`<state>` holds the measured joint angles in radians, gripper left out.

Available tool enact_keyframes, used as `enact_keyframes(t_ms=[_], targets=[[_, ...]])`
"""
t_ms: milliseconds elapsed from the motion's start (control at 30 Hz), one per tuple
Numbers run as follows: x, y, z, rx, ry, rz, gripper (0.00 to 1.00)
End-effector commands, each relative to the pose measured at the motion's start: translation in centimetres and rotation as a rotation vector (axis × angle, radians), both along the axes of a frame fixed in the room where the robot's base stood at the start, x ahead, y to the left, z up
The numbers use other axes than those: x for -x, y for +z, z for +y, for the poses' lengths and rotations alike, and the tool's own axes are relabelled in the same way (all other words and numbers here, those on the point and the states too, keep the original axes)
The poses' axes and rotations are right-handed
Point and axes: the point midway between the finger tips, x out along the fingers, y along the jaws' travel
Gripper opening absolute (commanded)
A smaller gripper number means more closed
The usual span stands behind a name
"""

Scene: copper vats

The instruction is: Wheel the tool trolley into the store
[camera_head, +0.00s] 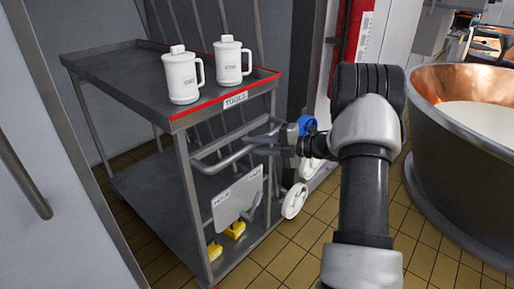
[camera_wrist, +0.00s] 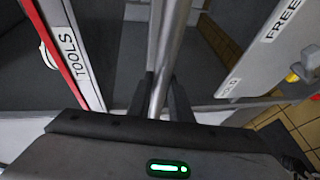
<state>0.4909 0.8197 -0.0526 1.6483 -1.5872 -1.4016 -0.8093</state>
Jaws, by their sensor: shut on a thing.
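The tool trolley (camera_head: 130,75) stands left of centre in the head view. It has a grey top with a red edge, a TOOLS label (camera_head: 235,99), a lower shelf (camera_head: 160,190) and a metal push handle (camera_head: 208,160). My gripper (camera_head: 262,146) is shut on the handle at the trolley's near end. In the wrist view the handle (camera_wrist: 172,45) runs between the fingers of my gripper (camera_wrist: 163,98). Which pedal is pressed is unclear.
Two white lidded jugs (camera_head: 182,78) (camera_head: 229,61) stand upright on the trolley's top. A grey door panel with a bar handle (camera_head: 24,172) and a metal upright (camera_head: 70,130) are close on the left. A copper vat (camera_head: 455,150) stands on the right. Tiled floor (camera_head: 300,245) shows between.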

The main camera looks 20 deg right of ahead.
Motion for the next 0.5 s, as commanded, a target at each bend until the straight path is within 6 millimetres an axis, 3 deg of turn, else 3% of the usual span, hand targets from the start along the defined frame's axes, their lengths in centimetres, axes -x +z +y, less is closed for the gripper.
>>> enact_keyframes(t_ms=[500], targets=[[-0.53, 0.07, 0.11, 0.001, -0.004, -0.001, 0.0]])
